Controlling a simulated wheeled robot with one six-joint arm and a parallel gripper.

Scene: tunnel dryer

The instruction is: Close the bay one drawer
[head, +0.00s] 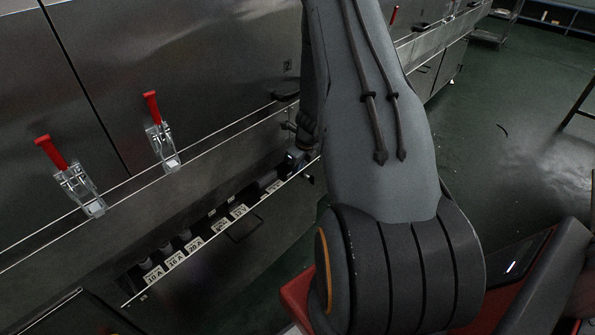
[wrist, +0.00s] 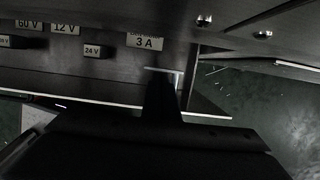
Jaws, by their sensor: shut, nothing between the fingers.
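The bay one drawer (head: 215,275) stands partly open below the steel machine front. Its pale top edge runs diagonally, and a handle (head: 245,232) shows on its front. Inside are several compartments with white labels such as 10 A, 16 A and 20 A. My gripper (head: 306,172) is at the right end of the drawer, largely hidden behind my arm. In the wrist view my gripper (wrist: 165,72) is shut and empty, beside a 3 A label (wrist: 145,41). The drawer's pale edge (wrist: 100,101) crosses behind it. I cannot tell whether the gripper touches the drawer.
Two red-handled toggle clamps (head: 50,153) (head: 151,106) stick out from the machine above the drawer. The green floor (head: 520,170) to the right is mostly clear.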

